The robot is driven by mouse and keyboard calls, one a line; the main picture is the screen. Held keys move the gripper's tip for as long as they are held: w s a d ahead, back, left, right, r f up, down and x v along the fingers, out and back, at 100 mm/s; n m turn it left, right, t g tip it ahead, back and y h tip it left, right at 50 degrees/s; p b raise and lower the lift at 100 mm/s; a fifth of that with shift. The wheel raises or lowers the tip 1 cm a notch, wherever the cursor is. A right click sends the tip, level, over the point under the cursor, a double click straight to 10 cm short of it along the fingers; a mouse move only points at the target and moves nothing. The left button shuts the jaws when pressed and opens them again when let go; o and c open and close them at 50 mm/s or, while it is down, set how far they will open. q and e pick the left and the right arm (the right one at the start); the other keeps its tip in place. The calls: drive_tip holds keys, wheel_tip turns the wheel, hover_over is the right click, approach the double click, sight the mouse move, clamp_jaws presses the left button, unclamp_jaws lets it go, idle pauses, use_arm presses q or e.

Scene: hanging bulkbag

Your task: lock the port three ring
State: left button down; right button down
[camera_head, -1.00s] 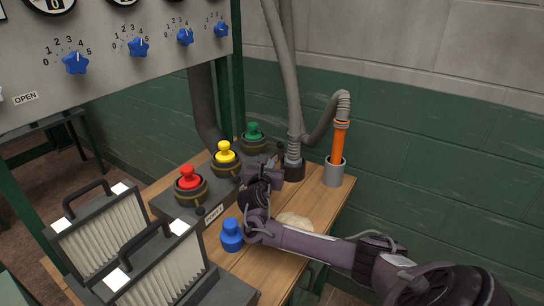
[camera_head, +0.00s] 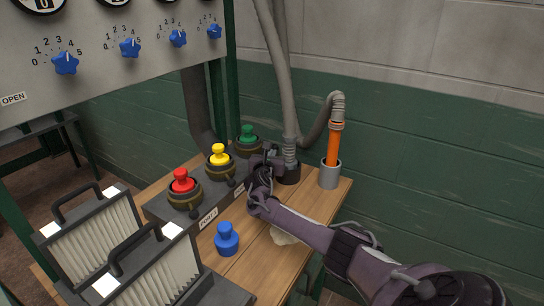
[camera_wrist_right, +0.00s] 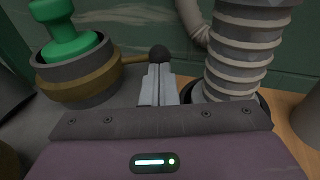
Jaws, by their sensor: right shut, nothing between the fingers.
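The port three ring is the brass-coloured ring around the green plug (camera_head: 247,134), at the far end of the grey port block (camera_head: 180,208). In the right wrist view the ring (camera_wrist_right: 85,82) stands at the left with the green plug (camera_wrist_right: 72,35) in it. Its lever points right and ends in a black ball knob (camera_wrist_right: 159,53). My right gripper (camera_head: 271,157) is at the right side of this port. In the wrist view its fingers (camera_wrist_right: 158,72) are shut and empty, with the tips at or just below the knob; contact is unclear. My left gripper is not in view.
A ribbed grey hose (camera_wrist_right: 238,55) rises close to the right of my fingers. An orange tube (camera_head: 333,146) stands in a grey cup (camera_head: 329,174) farther right. Red (camera_head: 181,181) and yellow (camera_head: 218,155) plugs, a loose blue plug (camera_head: 227,238) and filters (camera_head: 150,270) lie nearer.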

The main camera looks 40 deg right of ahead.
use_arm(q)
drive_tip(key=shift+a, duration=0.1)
use_arm(e)
drive_tip(key=shift+w+d+r+p, duration=0.2)
drive_tip(key=shift+d+p, duration=0.1)
drive_tip(key=shift+d, duration=0.2)
drive_tip(key=shift+w+d+n+t+y, duration=0.15)
drive_tip(key=shift+d+n+t+y, duration=0.15)
drive_tip(key=shift+n+t, duration=0.1)
drive_tip(key=shift+r, duration=0.25)
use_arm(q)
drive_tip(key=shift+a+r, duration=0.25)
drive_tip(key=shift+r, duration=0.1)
use_arm(e)
drive_tip(key=shift+s+d, duration=0.15)
drive_tip(key=shift+s, duration=0.05)
